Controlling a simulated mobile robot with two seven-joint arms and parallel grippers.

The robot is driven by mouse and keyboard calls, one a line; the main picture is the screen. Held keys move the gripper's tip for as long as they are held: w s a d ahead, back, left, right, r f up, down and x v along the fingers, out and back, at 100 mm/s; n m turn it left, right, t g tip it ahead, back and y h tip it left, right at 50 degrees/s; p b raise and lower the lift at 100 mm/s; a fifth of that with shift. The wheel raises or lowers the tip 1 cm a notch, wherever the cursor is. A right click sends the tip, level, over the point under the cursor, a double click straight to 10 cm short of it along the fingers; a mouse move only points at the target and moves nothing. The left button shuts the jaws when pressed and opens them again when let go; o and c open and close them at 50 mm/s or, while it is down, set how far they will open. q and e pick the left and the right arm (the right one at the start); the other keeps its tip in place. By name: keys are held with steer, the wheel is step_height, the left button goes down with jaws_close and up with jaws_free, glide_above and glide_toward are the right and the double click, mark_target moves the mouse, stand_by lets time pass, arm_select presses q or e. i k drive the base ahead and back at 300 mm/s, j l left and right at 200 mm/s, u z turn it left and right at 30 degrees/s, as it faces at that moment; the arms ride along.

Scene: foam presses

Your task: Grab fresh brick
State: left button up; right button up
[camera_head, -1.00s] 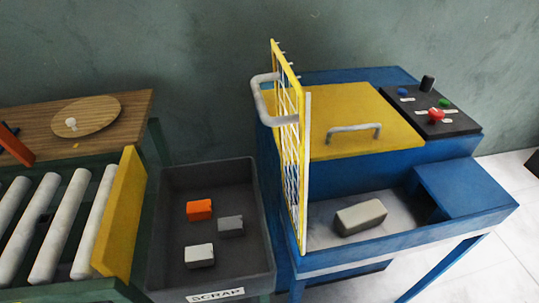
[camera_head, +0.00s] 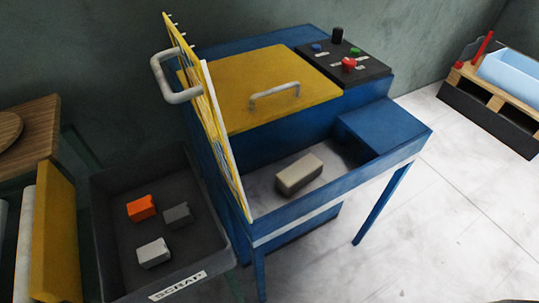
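A beige-grey brick (camera_head: 299,174) lies alone in the open tray of the blue press (camera_head: 290,217), below its yellow lid (camera_head: 240,92). Three smaller pieces lie in the dark scrap bin (camera_head: 115,258): an orange one (camera_head: 141,208), a dark grey one (camera_head: 178,215) and a light grey one (camera_head: 154,252). I cannot tell from the picture which brick is fresh. Neither of my grippers shows in the head view.
A yellow mesh guard (camera_head: 205,110) with a grey handle stands at the press's left side. A control box (camera_head: 345,66) with buttons is at its back right. A pallet (camera_head: 492,95) bearing a light blue container (camera_head: 513,73) stands far right. Floor between is clear.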

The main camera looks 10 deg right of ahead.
mark_target(299, 174)
steer(key=l+u, duration=0.35)
steer(key=l, duration=1.1)
